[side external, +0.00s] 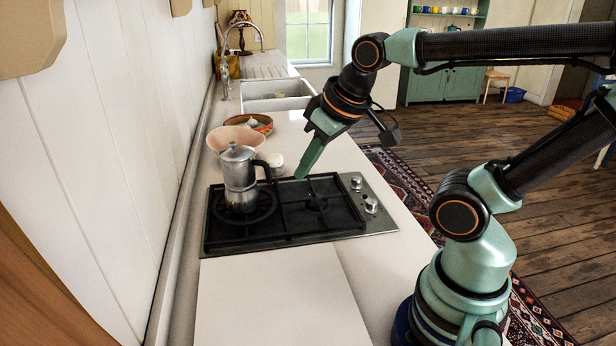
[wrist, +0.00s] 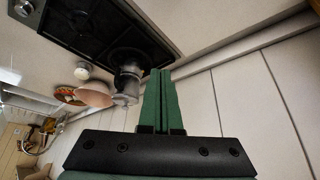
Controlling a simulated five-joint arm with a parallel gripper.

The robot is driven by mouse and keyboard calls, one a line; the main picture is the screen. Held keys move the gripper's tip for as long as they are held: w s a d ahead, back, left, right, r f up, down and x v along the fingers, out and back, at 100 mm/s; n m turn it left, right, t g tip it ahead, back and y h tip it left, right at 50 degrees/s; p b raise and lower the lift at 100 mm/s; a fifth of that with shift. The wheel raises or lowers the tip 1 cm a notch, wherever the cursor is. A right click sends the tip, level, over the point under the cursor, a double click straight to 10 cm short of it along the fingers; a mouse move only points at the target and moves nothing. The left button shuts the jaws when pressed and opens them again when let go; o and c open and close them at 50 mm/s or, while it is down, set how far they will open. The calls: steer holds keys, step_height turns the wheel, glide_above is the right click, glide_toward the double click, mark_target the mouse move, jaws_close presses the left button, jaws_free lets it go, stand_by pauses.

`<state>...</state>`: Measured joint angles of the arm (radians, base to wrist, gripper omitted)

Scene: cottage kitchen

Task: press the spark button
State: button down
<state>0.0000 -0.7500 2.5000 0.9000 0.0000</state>
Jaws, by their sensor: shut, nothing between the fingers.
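The black gas hob (side external: 228,245) is set into the pale worktop, with two silver knobs (side external: 371,205) on its right side. A small dark spot between the knobs looks like the spark button (side external: 364,196), but it is too small to be sure. My gripper (side external: 301,177) is shut and empty, pointing down over the back edge of the hob, to the left of the knobs. In the wrist view its two green fingers (wrist: 160,73) lie together. One knob (wrist: 24,8) shows there at the top left corner; the button cannot be made out.
A moka pot (side external: 240,178) stands on the left burner, close to my gripper. A pink bowl (side external: 236,138), a small white jar (side external: 275,164) and a patterned bowl (side external: 262,124) stand behind the hob. The worktop in front (side external: 270,300) is clear.

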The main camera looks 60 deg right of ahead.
stand_by(0.5)
steer(key=m+g, duration=0.6)
steer(key=m, duration=2.1)
glide_above(365, 196)
step_height(365, 196, down, 10)
steer(key=shift+d+r, duration=0.1)
steer(key=shift+r, duration=0.1)
step_height(365, 196, down, 14)
steer(key=shift+f, duration=0.1)
